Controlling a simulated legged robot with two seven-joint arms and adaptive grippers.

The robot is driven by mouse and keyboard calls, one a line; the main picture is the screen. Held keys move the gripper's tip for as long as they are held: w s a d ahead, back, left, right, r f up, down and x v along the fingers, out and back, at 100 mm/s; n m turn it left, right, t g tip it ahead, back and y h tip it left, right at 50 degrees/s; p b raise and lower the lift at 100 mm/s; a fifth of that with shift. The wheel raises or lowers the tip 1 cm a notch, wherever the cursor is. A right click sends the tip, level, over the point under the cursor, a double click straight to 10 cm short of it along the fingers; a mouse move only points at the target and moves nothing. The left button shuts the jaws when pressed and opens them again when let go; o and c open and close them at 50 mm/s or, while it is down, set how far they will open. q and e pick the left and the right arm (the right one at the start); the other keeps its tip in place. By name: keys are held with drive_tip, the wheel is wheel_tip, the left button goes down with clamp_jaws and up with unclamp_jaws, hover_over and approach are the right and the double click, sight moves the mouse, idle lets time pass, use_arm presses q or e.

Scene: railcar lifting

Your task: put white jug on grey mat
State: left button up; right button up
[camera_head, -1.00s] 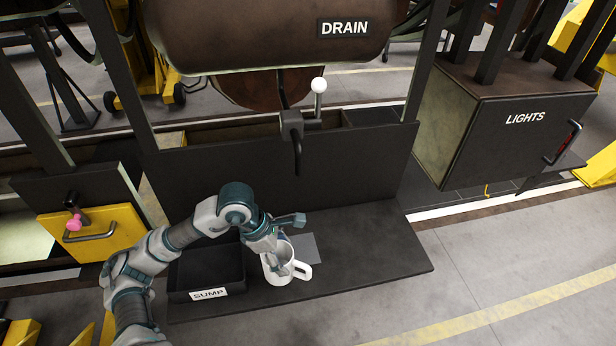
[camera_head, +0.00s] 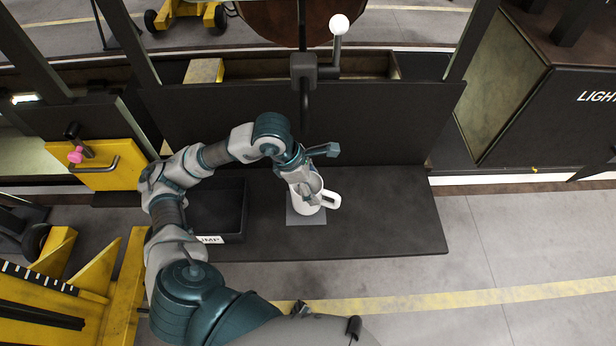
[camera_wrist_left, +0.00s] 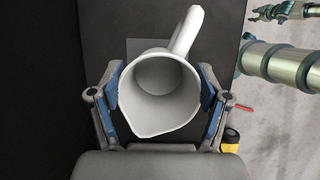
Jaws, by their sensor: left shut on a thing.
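The white jug (camera_head: 304,199) is in my left gripper (camera_head: 308,184), upright, with its handle toward the right in the head view. The grey mat (camera_head: 306,219) lies on the dark shelf, and the jug covers much of it. I cannot tell whether the jug's base touches the mat or hangs just above it. In the left wrist view the fingers of my left gripper (camera_wrist_left: 164,92) clasp the jug (camera_wrist_left: 162,90) from both sides. Its open mouth faces the camera, and part of the mat (camera_wrist_left: 138,46) shows behind it.
A black bin (camera_head: 236,210) labelled SUMP stands on the shelf (camera_head: 400,215), left of the mat. The shelf is free to the right. A dark upright panel (camera_head: 390,120) rises behind, with a white-knobbed lever (camera_head: 338,25) above it.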

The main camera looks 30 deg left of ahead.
sight(313, 191)
use_arm(q)
drive_tip(key=shift+w+d+f, duration=0.1)
drive_tip(key=shift+d+f, duration=0.1)
drive_tip(key=shift+f, duration=0.5)
drive_tip(key=shift+w+f+b, duration=0.1)
drive_tip(key=shift+f+b, duration=0.25)
drive_tip(key=shift+b, duration=0.05)
drive_tip(key=shift+a+f, duration=0.1)
drive_tip(key=shift+a, duration=0.85)
drive_tip(key=shift+d+f+b, duration=0.25)
drive_tip(key=shift+d+b, duration=0.1)
drive_tip(key=shift+d, duration=0.5)
drive_tip(key=shift+f, duration=0.15)
use_arm(e)
wheel_tip(313, 191, down, 2)
drive_tip(key=shift+a+f, duration=0.1)
drive_tip(key=shift+f, duration=0.1)
